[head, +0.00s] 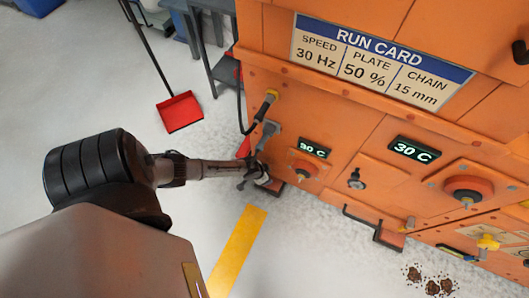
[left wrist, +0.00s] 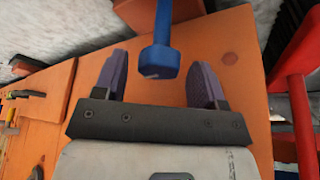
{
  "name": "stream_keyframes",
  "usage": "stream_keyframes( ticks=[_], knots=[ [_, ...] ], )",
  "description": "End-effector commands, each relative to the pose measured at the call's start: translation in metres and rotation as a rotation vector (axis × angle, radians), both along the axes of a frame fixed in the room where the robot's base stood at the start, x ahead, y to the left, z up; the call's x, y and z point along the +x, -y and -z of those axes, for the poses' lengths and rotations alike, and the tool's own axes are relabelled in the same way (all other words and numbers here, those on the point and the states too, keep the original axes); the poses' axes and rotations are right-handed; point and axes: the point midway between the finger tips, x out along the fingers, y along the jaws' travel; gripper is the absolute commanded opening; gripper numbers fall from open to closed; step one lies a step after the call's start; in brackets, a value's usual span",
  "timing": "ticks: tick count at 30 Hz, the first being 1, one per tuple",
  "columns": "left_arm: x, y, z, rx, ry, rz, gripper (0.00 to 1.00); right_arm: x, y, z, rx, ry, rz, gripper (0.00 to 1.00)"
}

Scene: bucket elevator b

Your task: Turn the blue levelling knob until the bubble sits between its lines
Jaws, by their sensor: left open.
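The blue knob (left wrist: 159,62) hangs on a blue stem in the upper middle of the left wrist view. My left gripper (left wrist: 158,82) is open, with one dark finger on each side of the knob's lower end. The fingers stand apart from it, and I cannot tell the exact depth. In the head view my left gripper (head: 258,178) is low at the left end of the orange machine, and the knob cannot be made out there. I cannot make out the bubble or its lines in either view. My right gripper is not in view.
The orange machine (head: 345,130) carries a run card (head: 378,60), two displays reading 30 C (head: 415,150) and several knobs. A red dustpan (head: 180,111) and a yellow floor stripe (head: 237,250) lie left of it. Brown spill (head: 432,286) lies on the floor at lower right.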

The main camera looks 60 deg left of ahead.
Motion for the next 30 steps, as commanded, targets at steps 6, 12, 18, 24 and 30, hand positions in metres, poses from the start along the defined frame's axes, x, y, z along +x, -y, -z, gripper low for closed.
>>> stream_keyframes(
  ticks=[6, 12, 18, 24, 30],
  knots=[
    [0.0, 0.0, 0.0, 0.0, 0.0, 0.0, 0.6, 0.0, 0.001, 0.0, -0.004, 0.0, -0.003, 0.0],
    [0.0, 0.0, 0.0, 0.0, 0.0, 0.0, 0.41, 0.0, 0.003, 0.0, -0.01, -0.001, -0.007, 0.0],
    [0.0, 0.0, 0.0, 0.0, 0.0, 0.0, 0.22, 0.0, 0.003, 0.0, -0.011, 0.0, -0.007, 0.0],
    [0.001, 0.0, -0.005, 0.0, 0.0, -0.055, 0.18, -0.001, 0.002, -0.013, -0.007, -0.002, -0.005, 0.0],
    [-0.001, 0.001, -0.001, 0.0, -0.002, -0.128, 0.18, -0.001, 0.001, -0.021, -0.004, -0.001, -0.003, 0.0]
  ],
)
